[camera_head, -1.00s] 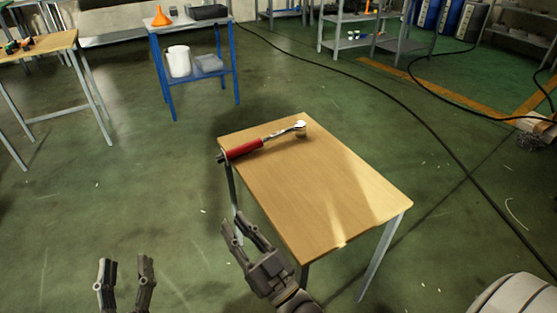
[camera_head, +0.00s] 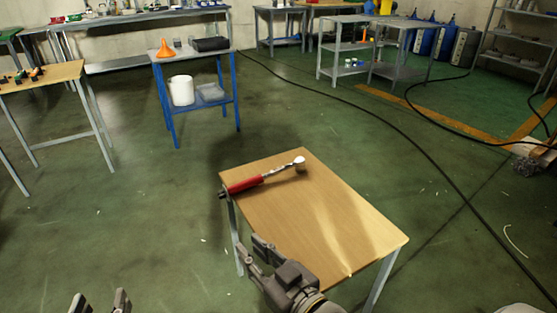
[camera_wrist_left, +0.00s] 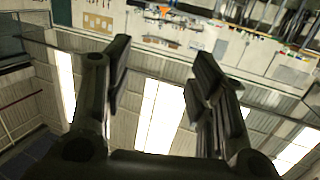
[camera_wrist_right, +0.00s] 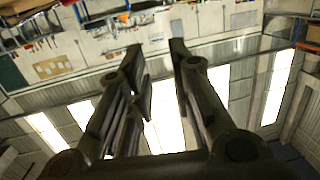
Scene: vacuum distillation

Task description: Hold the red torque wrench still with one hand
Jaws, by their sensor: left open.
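The torque wrench, with a red handle (camera_head: 245,184) and a steel shaft, lies on the wooden-topped table (camera_head: 335,215). Its handle end reaches over the table's left edge, and its round head is near the far edge. My right gripper (camera_head: 250,248) is by the table's near-left edge, apart from the wrench. Its fingers stand apart with nothing between them in the right wrist view (camera_wrist_right: 160,50). My left gripper (camera_head: 99,297) is low at the left, open and empty, far from the wrench. It also shows open in the left wrist view (camera_wrist_left: 158,55). Neither wrist view shows the wrench.
A blue-framed stand (camera_head: 200,103) with an orange funnel (camera_head: 165,48) and a white bucket (camera_head: 182,90) is behind. Another wooden table (camera_head: 42,77) stands at the left. A black cable (camera_head: 440,165) crosses the floor at the right. Open green floor surrounds the wrench's table.

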